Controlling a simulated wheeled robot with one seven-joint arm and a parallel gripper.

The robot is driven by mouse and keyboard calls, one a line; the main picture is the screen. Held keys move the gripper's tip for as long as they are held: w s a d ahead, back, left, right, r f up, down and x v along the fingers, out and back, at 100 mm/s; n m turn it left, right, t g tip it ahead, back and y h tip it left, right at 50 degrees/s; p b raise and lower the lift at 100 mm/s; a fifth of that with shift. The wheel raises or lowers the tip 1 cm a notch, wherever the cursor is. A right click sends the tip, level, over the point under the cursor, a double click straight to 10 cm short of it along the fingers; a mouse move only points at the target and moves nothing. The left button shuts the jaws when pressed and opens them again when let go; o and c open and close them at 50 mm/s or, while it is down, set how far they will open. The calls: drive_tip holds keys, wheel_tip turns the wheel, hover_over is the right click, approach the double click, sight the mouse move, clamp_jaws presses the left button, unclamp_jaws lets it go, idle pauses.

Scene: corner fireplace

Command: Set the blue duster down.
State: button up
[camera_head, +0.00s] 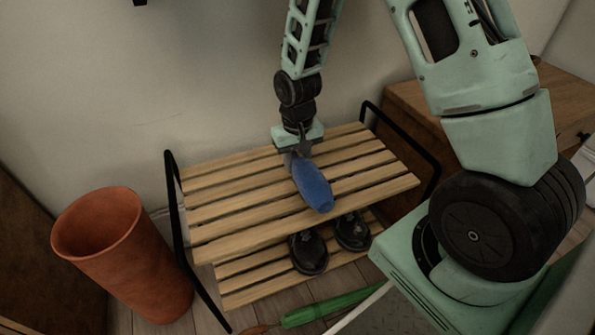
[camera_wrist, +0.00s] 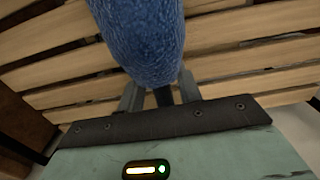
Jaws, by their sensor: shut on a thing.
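The blue duster (camera_head: 312,186) is a fuzzy blue rounded head at the middle of the slatted wooden rack (camera_head: 220,205). It lies over the top shelf in the head view, pointing toward the front edge. My gripper (camera_head: 297,152) is at its far end, low over the slats. In the wrist view the blue duster (camera_wrist: 140,40) fills the upper middle, and my gripper (camera_wrist: 160,97) is shut on its narrow end, mostly hidden under the head. I cannot tell whether the duster touches the slats.
Black shoes (camera_head: 309,251) sit on the lower shelf. A terracotta pot (camera_head: 120,255) stands left of the rack. Black metal side frames (camera_head: 172,200) rise at both ends. A wooden cabinet (camera_head: 405,100) is at right. A green item (camera_head: 330,307) lies in front. The top slats are otherwise clear.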

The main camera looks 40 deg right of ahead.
drive_tip(key=shift+f+b, duration=0.3)
drive_tip(key=shift+f, duration=0.85)
drive_tip(key=shift+f, duration=0.15)
drive_tip(key=o, duration=1)
drive_tip(key=shift+c, duration=0.2)
